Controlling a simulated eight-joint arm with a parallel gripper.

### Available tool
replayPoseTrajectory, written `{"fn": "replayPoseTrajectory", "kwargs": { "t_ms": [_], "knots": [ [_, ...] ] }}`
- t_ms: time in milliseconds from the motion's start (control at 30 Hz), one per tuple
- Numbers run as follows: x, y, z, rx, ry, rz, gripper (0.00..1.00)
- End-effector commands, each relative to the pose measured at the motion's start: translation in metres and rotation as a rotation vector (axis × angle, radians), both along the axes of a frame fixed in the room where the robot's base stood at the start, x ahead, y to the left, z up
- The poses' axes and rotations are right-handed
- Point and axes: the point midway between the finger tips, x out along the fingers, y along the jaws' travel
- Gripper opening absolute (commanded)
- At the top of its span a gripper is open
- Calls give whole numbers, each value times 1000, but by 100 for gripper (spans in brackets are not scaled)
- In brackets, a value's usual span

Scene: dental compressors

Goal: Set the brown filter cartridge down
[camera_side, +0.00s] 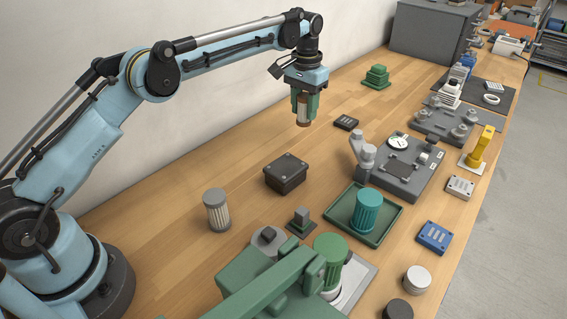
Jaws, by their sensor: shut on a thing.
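My gripper (305,106) hangs from the end of the arm over the back part of the wooden bench.
Below stand a dark square box (286,174), a grey pleated cylinder (217,211) and a teal cylinder (367,209) on a green tray (398,216). A grey gauge unit (408,168) stands to the right. Bare wood (240,130) lies left of the gripper.

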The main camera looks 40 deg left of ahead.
Motion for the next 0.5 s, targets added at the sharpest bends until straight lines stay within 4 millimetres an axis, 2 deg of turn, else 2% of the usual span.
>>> {"fn": "replayPoseTrajectory", "kwargs": {
  "t_ms": [300,500],
  "knots": [
    [0,0,-34,0,0,0,9],
    [0,0,-49,0,0,0,9]
  ]
}}
